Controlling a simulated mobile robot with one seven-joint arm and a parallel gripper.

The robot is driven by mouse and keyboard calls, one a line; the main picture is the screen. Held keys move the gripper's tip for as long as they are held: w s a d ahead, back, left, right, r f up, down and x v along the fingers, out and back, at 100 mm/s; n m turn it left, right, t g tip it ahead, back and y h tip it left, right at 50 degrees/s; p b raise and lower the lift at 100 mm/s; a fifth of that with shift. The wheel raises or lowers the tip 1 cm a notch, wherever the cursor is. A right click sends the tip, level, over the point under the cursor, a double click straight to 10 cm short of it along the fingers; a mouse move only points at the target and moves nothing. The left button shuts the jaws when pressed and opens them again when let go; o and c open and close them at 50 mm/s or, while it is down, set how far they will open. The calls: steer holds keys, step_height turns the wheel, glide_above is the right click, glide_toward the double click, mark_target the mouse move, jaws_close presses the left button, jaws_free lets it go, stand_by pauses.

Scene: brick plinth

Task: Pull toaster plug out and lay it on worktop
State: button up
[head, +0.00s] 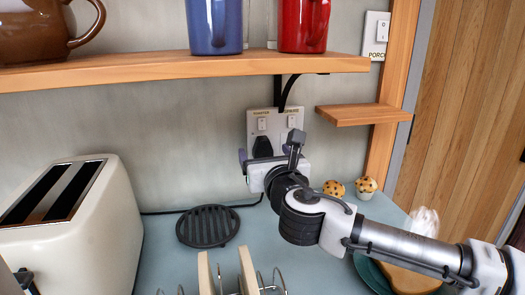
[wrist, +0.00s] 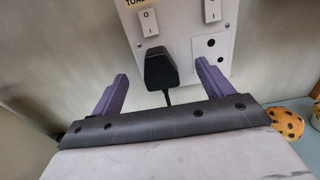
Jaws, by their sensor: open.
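The black toaster plug (head: 262,147) sits in the left socket of the double wall socket plate (head: 284,119). In the wrist view the plug (wrist: 160,69) has its cord running down from it, and a switch is above it. My gripper (head: 262,156) is in front of the socket. In the wrist view its two purple fingers (wrist: 160,82) are apart, one on each side of the plug, with gaps between. The cream toaster (head: 85,225) stands on the worktop (head: 185,262) at the left. The gripper's body hides part of the plate and cord.
A wooden shelf (head: 180,68) with mugs runs above, with a black bracket near the socket. A small shelf (head: 355,115) is at right. A black trivet (head: 208,226), toast rack (head: 250,285) and muffins (head: 366,187) are on the worktop. Bare worktop lies around the trivet.

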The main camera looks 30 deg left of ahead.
steer(key=shift+w+a, duration=0.3)
steer(key=shift+a, duration=0.05)
stand_by(1.0)
steer(key=c, duration=1.7)
steer(key=shift+p+v, duration=0.35)
steer(key=shift+v, duration=2.7)
